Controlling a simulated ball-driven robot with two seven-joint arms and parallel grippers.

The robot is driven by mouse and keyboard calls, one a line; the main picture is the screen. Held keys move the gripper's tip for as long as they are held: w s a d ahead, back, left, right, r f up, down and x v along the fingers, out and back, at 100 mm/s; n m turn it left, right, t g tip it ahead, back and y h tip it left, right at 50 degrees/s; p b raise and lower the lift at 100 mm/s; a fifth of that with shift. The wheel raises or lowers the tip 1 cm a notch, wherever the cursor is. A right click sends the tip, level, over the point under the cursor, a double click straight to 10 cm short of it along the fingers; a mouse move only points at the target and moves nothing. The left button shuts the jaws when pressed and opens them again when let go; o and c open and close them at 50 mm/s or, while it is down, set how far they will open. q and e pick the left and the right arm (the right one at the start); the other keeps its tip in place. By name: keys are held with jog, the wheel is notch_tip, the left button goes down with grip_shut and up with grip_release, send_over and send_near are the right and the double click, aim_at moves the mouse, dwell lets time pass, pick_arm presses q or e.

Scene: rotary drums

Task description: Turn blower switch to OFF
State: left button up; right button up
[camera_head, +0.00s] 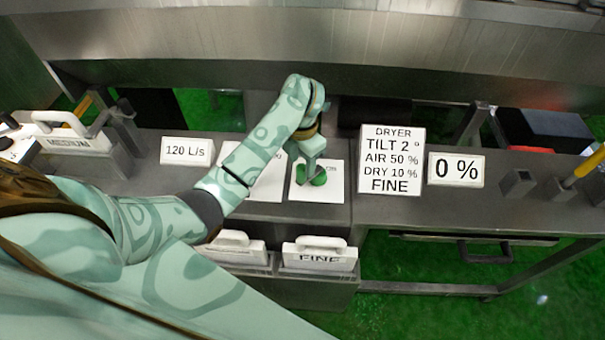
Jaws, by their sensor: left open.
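A green switch knob (318,178) sits on a white plate (333,193) on the grey metal counter. I take it as the blower switch; small lettering at the plate's right is too small and partly covered to read. My left gripper (311,170) reaches over from the left and points down at the knob. Its jaws are open, and the fingers are at the knob, hiding part of it. I cannot tell whether they touch it. The knob's exact setting is hard to tell. My right gripper is not in view.
A second white plate (268,186) is partly under my left arm. Signs read 120 L/s (187,151), DRYER settings (391,160) and 0 % (456,170). White-handled plates, one marked FINE (320,258), stand in front. A yellow-handled lever (583,167) is at right.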

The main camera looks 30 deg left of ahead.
aim_at(302, 166)
pick_arm(q)
jog(key=shift+f+b, duration=0.5)
jog(key=shift+f, duration=1.4)
grip_shut()
